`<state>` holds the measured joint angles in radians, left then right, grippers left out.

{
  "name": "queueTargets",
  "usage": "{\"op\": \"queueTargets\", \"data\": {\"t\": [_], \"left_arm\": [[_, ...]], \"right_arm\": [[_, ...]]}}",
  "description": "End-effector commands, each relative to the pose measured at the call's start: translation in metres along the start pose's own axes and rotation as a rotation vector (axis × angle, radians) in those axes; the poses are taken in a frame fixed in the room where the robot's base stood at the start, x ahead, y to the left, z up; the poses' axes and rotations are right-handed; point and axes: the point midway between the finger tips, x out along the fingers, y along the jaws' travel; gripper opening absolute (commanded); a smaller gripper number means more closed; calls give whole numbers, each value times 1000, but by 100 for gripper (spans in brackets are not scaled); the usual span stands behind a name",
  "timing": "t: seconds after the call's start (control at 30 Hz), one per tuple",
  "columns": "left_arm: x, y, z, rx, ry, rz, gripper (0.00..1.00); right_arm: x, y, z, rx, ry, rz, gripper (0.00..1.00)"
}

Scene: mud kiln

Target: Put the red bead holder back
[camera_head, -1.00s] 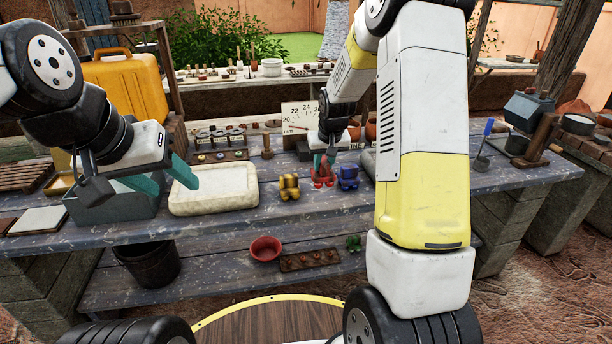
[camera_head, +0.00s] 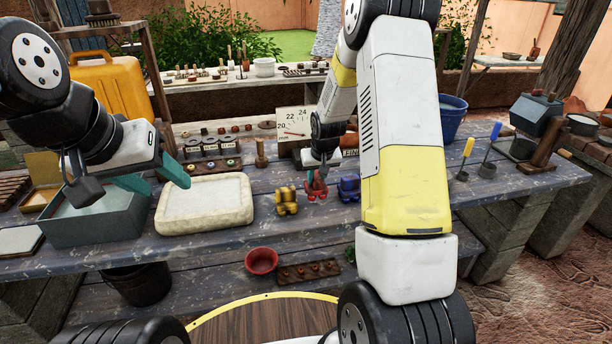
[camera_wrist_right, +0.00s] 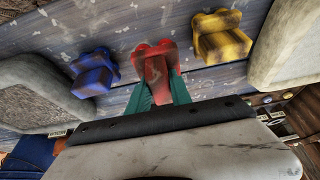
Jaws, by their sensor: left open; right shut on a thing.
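The red bead holder (camera_head: 316,191) is on or just above the worktable, between the yellow holder (camera_head: 286,201) and the blue holder (camera_head: 348,188). My right gripper (camera_head: 318,178) reaches down on it. In the right wrist view, the red holder (camera_wrist_right: 155,66) sits between the green fingers of my right gripper (camera_wrist_right: 160,84), which are shut on it. The yellow holder (camera_wrist_right: 222,38) and blue holder (camera_wrist_right: 94,73) stand apart on either side. I cannot tell whether the red holder touches the table. My left gripper (camera_head: 153,177) is open and empty above the grey-blue tub.
The grey-blue tub (camera_head: 100,230) and a pale padded tray (camera_head: 205,226) stand on the left. A red bowl (camera_head: 261,261) and a brown holed strip (camera_head: 308,271) lie on the lower shelf. A dial board (camera_head: 294,126) stands behind the holders. The tabletop before them is clear.

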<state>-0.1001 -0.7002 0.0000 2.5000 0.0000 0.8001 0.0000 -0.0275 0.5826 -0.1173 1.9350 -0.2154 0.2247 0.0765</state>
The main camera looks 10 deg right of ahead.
Motion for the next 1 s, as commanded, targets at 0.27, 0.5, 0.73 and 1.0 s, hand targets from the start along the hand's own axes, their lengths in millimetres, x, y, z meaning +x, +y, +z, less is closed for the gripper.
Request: {"op": "queueTargets", "data": {"t": [0.27,0.5,0.73,1.0], "left_arm": [[0,0,0,0,0,0,54],[0,0,0,0,0,0,54],[0,0,0,0,0,0,54],[0,0,0,0,0,0,54]], "right_arm": [[30,0,12,0,0,0,0],[30,0,13,0,0,0,0],[32,0,14,0,-1,0,47],[30,0,13,0,0,0,47]]}}
